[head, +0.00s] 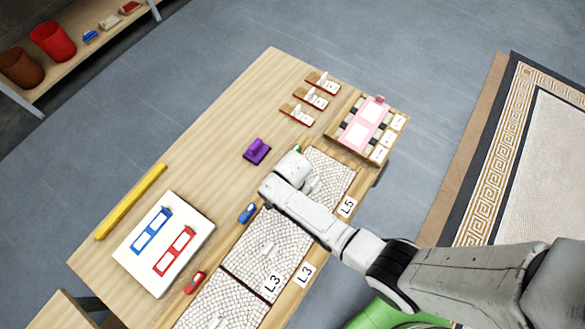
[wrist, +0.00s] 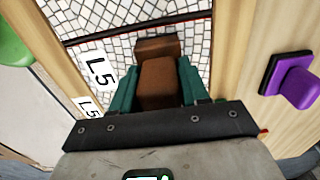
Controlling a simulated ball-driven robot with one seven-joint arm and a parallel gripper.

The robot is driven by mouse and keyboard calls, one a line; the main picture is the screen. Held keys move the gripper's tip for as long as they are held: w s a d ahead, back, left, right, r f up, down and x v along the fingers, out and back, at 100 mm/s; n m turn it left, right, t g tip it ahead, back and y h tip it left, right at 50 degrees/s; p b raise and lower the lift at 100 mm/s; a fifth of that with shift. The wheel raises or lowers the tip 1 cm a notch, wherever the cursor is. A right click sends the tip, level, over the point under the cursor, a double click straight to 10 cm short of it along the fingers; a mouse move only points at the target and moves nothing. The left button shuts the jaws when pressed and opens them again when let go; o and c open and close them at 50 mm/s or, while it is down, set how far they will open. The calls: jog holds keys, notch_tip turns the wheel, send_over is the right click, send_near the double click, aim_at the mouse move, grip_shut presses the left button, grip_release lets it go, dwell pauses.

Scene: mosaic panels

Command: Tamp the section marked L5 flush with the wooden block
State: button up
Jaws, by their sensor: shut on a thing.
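The brown wooden block (wrist: 158,84) is between the teal fingers of my gripper (wrist: 157,72), which is shut on it. Its far end shows against the white mosaic of the L5 section (wrist: 105,20). I cannot tell if the block touches the tiles. The "L5" label (wrist: 98,67) lies on the mosaic to the left of the block. In the head view the L5 section (head: 335,172) is at the table's right side, with its L5 tag (head: 347,207) on the wooden edge. My arm covers part of the section and hides the block there.
The L3 section (head: 262,250) adjoins nearer. A purple tool (head: 257,151) stands left of L5, also in the wrist view (wrist: 290,82). A blue item (head: 247,213) and a red one (head: 195,283) lie beside the panels. A pink-topped tray (head: 366,122) stands beyond L5.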

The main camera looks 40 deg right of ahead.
jog(key=shift+r, duration=0.1)
dwell(0.4)
notch_tip(320, 180, up, 7)
jog(key=p, duration=0.7)
jog(key=shift+d, duration=0.1)
dwell(0.5)
